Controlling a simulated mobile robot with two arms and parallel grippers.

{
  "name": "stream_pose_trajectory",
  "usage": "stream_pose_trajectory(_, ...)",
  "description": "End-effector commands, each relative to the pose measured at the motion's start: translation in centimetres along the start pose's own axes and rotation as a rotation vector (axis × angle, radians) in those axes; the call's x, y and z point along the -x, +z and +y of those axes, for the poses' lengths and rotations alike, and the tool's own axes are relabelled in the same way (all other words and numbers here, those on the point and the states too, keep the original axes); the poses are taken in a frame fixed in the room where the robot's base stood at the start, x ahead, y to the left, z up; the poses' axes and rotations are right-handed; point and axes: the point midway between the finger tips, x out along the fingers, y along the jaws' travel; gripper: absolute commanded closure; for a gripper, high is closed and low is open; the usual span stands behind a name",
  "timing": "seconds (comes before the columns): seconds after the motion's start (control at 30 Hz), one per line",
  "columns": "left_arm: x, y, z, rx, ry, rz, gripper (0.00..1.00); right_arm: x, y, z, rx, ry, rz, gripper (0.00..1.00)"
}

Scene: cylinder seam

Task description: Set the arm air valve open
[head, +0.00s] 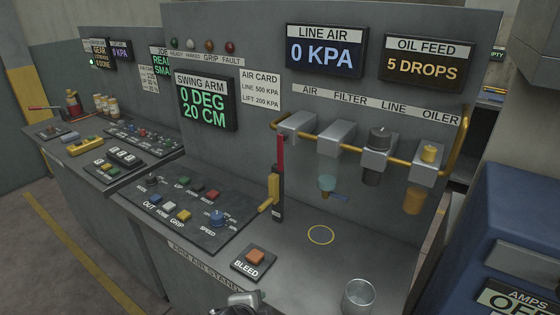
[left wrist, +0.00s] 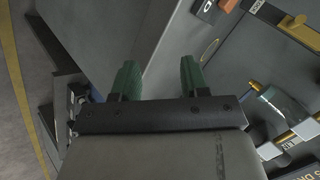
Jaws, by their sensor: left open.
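The valve with a yellow handle (head: 270,193) stands on a dark upright plate with a red bar above it, at the bench back, left of the air line units. The handle slants down to the left. The line air display (head: 325,51) reads 0 KPA. In the left wrist view the yellow handle (left wrist: 292,22) shows at upper right, apart from my fingers. My left gripper (left wrist: 159,78) has two green fingers spread apart with nothing between them. A pale grey part of my arm shows at the bottom of the head view. My right gripper is not seen.
An orange BLEED button (head: 254,257) and a metal cup (head: 357,297) are on the bench front. A yellow ring (head: 320,235) marks clear bench top. A button panel (head: 187,207) lies to the left. Filter and oiler units (head: 378,150) hang at the back right.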

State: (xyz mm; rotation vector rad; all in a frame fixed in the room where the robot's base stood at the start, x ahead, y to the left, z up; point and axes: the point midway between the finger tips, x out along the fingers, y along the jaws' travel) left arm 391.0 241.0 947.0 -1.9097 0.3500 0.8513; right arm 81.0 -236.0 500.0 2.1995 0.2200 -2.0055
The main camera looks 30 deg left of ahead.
Motion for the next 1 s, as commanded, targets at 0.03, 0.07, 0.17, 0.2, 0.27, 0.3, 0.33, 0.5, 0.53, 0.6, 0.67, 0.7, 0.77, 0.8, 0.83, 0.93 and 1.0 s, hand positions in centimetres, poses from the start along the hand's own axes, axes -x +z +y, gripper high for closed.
stream_pose_trajectory(0.03,-0.3,-0.8,-2.8,-0.152,-0.088,0.029,0.55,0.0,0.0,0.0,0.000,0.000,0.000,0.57)
stream_pose_trajectory(0.07,-0.5,-1.2,-4.2,-0.247,-0.140,0.043,0.55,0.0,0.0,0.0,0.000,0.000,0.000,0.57)
stream_pose_trajectory(0.17,-0.9,-2.6,-9.4,-0.598,-0.328,0.065,0.55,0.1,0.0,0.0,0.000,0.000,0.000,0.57)
stream_pose_trajectory(0.2,-1.0,-3.1,-11.7,-0.753,-0.410,0.059,0.55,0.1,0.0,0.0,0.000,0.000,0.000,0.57)
stream_pose_trajectory(0.27,-1.1,-3.7,-15.1,-0.991,-0.531,0.031,0.55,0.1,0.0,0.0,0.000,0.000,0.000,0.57)
stream_pose_trajectory(0.3,-1.0,-3.9,-17.2,-1.145,-0.605,0.003,0.55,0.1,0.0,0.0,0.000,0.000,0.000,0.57)
stream_pose_trajectory(0.33,-0.9,-4.0,-18.7,-1.254,-0.655,-0.023,0.55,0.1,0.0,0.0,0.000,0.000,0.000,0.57)
stream_pose_trajectory(0.5,0.0,-3.8,-25.0,-1.726,-0.843,-0.183,0.55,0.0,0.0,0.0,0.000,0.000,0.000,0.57)
stream_pose_trajectory(0.53,0.2,-3.6,-25.7,-1.781,-0.860,-0.207,0.55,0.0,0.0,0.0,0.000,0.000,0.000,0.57)
stream_pose_trajectory(0.6,0.5,-3.4,-26.9,-1.872,-0.888,-0.246,0.55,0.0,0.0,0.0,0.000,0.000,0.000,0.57)
stream_pose_trajectory(0.67,0.6,-3.3,-27.4,-1.918,-0.901,-0.268,0.55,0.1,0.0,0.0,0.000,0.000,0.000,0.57)
stream_pose_trajectory(0.7,0.6,-3.4,-27.7,-1.934,-0.905,-0.274,0.55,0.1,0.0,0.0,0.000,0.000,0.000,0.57)
stream_pose_trajectory(0.77,0.4,-3.5,-28.0,-1.940,-0.908,-0.279,0.55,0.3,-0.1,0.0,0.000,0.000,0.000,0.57)
stream_pose_trajectory(0.8,0.2,-3.7,-28.2,-1.939,-0.907,-0.280,0.55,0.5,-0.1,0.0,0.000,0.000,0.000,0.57)
stream_pose_trajectory(0.83,0.0,-3.9,-28.4,-1.937,-0.907,-0.279,0.55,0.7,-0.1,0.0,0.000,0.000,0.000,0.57)
stream_pose_trajectory(0.93,-1.0,-4.7,-29.3,-1.933,-0.907,-0.276,0.55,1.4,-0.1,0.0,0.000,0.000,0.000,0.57)
stream_pose_trajectory(1.0,-1.9,-5.3,-30.0,-1.932,-0.907,-0.277,0.55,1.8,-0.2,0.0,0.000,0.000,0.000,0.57)
